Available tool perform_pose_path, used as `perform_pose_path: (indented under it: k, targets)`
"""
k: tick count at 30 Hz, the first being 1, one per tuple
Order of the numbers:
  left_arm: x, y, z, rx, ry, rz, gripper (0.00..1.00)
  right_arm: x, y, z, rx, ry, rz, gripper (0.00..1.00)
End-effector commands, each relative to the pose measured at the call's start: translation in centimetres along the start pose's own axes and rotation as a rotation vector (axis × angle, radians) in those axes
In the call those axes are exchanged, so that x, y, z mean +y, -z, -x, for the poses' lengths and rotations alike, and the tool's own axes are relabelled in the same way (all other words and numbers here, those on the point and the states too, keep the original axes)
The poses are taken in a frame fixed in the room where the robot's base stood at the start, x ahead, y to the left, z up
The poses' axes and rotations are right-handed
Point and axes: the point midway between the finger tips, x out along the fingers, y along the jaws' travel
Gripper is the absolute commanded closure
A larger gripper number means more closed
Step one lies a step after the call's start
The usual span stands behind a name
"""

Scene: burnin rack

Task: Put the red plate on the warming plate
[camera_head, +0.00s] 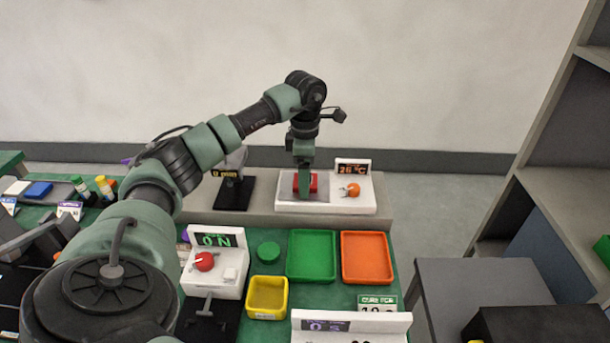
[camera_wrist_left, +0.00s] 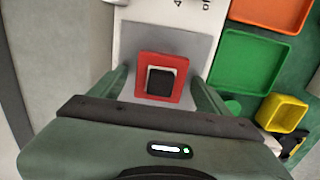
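The red plate (camera_head: 313,183) is over the grey top of the white warming plate (camera_head: 345,208), which has a 25 °C display and an orange knob. In the left wrist view the red plate (camera_wrist_left: 144,66) has a dark square in its middle and lies within the grey heating surface (camera_wrist_left: 196,43). My left gripper (camera_head: 304,190) points down over it, partly hiding it. In the left wrist view the fingers (camera_wrist_left: 160,80) are spread on either side of the red plate, with narrow gaps. My right gripper is not in view.
A green tray (camera_head: 311,278), an orange tray (camera_head: 366,279) and a yellow bin (camera_head: 267,313) stand in front of the warming plate. A white device with a red knob (camera_head: 204,261) is to their left. A black stand (camera_head: 234,193) is left of the warming plate.

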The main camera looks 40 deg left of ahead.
Motion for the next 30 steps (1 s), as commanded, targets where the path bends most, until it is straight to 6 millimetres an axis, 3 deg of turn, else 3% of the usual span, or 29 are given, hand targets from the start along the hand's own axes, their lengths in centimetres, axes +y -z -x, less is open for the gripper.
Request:
perform_pose_path:
  k: [9, 24, 30]
  targets:
    - [0.1, -0.1, 1.0, -0.002, -0.003, 0.000, 0.23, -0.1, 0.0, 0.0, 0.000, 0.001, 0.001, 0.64]
    - [0.1, -0.1, 10.8, -0.002, -0.003, 0.000, 0.23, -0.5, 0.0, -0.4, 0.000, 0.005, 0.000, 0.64]
    - [0.0, 0.0, 12.3, -0.001, -0.001, 0.000, 0.23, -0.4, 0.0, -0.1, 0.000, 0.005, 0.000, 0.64]
